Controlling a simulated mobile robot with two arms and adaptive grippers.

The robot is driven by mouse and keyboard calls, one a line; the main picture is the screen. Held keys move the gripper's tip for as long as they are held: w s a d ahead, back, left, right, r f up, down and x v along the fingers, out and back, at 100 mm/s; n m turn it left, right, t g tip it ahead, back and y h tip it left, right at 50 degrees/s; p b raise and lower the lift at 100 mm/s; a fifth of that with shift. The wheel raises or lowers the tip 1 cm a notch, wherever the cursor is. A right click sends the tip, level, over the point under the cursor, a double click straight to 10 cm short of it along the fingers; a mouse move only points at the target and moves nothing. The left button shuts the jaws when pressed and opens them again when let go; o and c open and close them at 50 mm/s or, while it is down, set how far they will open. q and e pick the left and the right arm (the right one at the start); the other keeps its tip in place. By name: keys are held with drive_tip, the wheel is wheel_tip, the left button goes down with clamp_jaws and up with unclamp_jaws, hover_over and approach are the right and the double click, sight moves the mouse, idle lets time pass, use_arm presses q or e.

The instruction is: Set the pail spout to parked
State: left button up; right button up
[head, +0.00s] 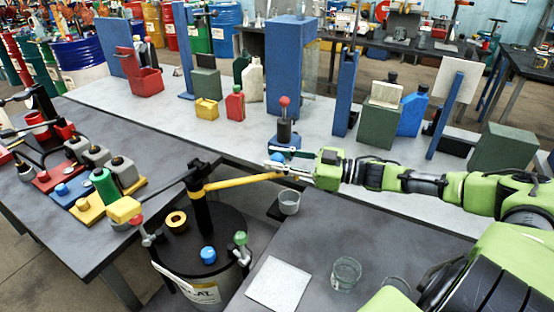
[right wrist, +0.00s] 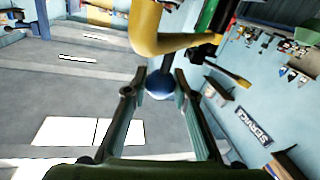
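The pail (head: 190,285) stands in the gap between the tables, with a dark lid and a black pump post (head: 201,210). Its yellow spout (head: 240,183) points right from the post, and a black arm with a yellow grip (head: 124,209) points left. A blue ball (head: 277,158) shows at the spout's outer end. My right gripper (head: 275,165) is at that end. In the right wrist view the blue ball (right wrist: 158,82) lies between or just beyond the open fingertips, below the bent yellow spout (right wrist: 155,30); contact is unclear. My left gripper is out of view.
A grey cup (head: 289,202) sits below the spout's end. A glass (head: 345,274) and white pad (head: 279,284) are on the near dark table. A dark post with a red ball (head: 284,101) stands just behind my gripper. Blocks and cans line the long table.

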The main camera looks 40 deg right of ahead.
drive_tip(key=o, duration=0.3)
drive_tip(key=shift+w+d, duration=0.1)
drive_tip(key=shift+o, duration=0.2)
drive_tip(key=shift+w, duration=0.15)
drive_tip(key=v, duration=1.2)
idle(0.4)
